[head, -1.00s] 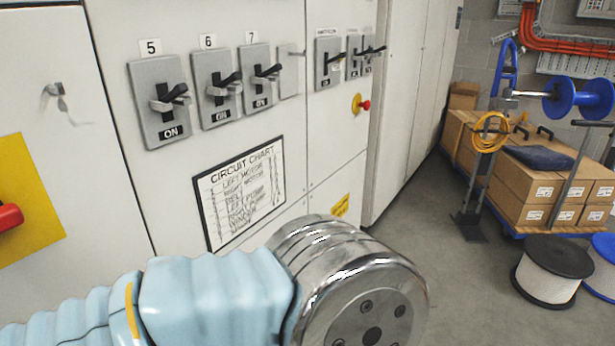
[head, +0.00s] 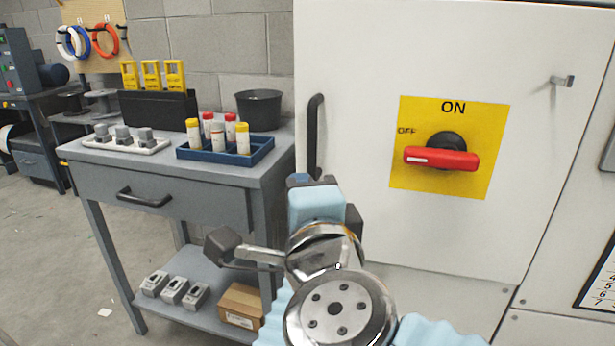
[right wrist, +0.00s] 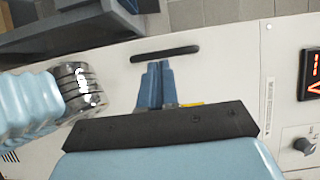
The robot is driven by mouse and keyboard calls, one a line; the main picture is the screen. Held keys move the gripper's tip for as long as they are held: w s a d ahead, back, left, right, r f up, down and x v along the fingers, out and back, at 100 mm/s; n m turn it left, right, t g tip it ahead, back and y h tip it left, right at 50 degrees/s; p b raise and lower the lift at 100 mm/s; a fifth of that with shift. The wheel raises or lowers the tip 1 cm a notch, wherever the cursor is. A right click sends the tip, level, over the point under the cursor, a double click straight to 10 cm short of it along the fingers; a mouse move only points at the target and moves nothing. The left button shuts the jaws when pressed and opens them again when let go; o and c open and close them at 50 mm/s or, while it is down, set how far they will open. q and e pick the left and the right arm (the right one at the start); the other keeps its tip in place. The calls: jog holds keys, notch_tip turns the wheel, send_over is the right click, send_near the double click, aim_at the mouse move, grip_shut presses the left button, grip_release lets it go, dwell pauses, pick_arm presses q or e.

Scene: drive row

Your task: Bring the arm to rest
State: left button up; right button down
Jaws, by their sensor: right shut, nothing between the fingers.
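My right gripper (head: 313,181) is in the lower middle of the head view, in front of the cabinet's left edge. Its blue fingers are together and empty, and they also show in the right wrist view (right wrist: 155,87). They appear near the black cabinet handle (head: 315,136); I cannot tell if they touch it. The right arm is folded in front of the cabinet, with its metal joint (head: 338,308) below the gripper. My left gripper is not in view.
The white cabinet (head: 350,60) has a red rotary switch (head: 440,158) lying level on a yellow plate. A grey workbench (head: 175,195) at left holds a blue tray (head: 225,150) of cylinders and a black bin (head: 259,110). Floor shows at far left.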

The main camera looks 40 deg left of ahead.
jog(key=shift+s+d, duration=0.55)
jog(key=shift+s, duration=0.2)
jog(key=w+d+f+n+h, duration=0.1)
jog(key=w+d+f+h, duration=0.25)
jog(key=w+f, duration=0.7)
jog(key=w+d+f+n+h, duration=0.15)
jog(key=w+d+f, duration=0.25)
jog(key=w+f, duration=0.65)
jog(key=w+d+f+n+g+h, duration=0.1)
jog(key=d+f+g+h, duration=0.1)
jog(key=d+f, duration=0.6)
jog(key=w+d+f+g+h, duration=0.1)
jog(key=d+f, duration=0.2)
jog(key=f, duration=0.9)
jog(key=s+d+f+n+g+h, duration=0.1)
jog(key=s+d+f+g, duration=0.2)
jog(key=d+f, duration=0.75)
jog(key=s+d+f+n+g, duration=0.1)
jog(key=s+d+f+g, duration=0.1)
jog(key=s+d+f, duration=0.2)
jog(key=s+d+f+g, duration=0.2)
jog(key=s+d+f, duration=0.2)
jog(key=s+f, duration=0.5)
jog(key=shift+s+d+f+n+g+h, duration=0.25)
jog(key=shift+s+d+n+g+h, duration=0.15)
jog(key=shift+s, duration=0.75)
